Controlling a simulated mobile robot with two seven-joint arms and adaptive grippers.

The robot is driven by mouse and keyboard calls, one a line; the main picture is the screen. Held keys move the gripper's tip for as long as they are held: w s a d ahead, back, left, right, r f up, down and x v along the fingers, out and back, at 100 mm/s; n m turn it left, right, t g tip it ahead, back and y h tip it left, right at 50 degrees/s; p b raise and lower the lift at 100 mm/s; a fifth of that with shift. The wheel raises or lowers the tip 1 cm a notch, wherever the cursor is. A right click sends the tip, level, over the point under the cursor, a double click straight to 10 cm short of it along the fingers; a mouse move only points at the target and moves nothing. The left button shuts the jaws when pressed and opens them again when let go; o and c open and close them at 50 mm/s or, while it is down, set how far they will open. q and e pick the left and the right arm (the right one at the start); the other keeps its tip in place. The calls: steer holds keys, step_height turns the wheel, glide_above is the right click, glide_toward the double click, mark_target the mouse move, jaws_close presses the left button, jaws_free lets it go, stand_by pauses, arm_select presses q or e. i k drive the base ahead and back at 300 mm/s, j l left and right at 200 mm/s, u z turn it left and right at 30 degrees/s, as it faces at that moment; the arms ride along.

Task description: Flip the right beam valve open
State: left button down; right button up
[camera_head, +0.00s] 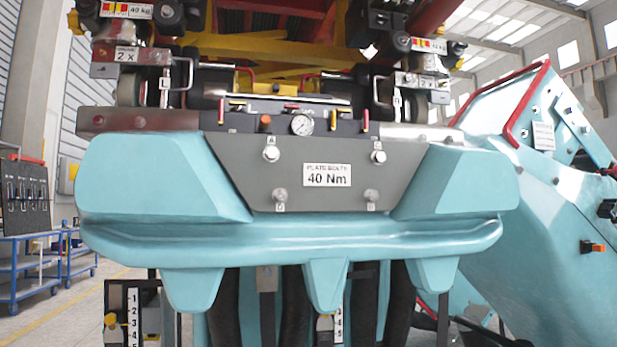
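A teal coaster train front fills the middle, with a grey panel and a dark beam across its top. On the beam, a small upright lever (366,120) with a red top stands at the right, likely the right beam valve. Another small lever (221,110) stands near the beam's left end. The levers are too small to tell open from shut. Neither of my grippers is in view.
A plate (327,175) reading 40 Nm sits on the grey panel between bolts. Another teal body (560,200) with red rails stands close on the right. Blue carts (35,265) stand at the left. Some floor (75,310) is clear at lower left.

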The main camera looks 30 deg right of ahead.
mark_target(365, 129)
steer(key=k+l+z, duration=0.1)
steer(key=l+z, duration=0.15)
steer(key=l, duration=0.5)
steer(key=l+z, duration=0.3)
steer(key=l, duration=0.5)
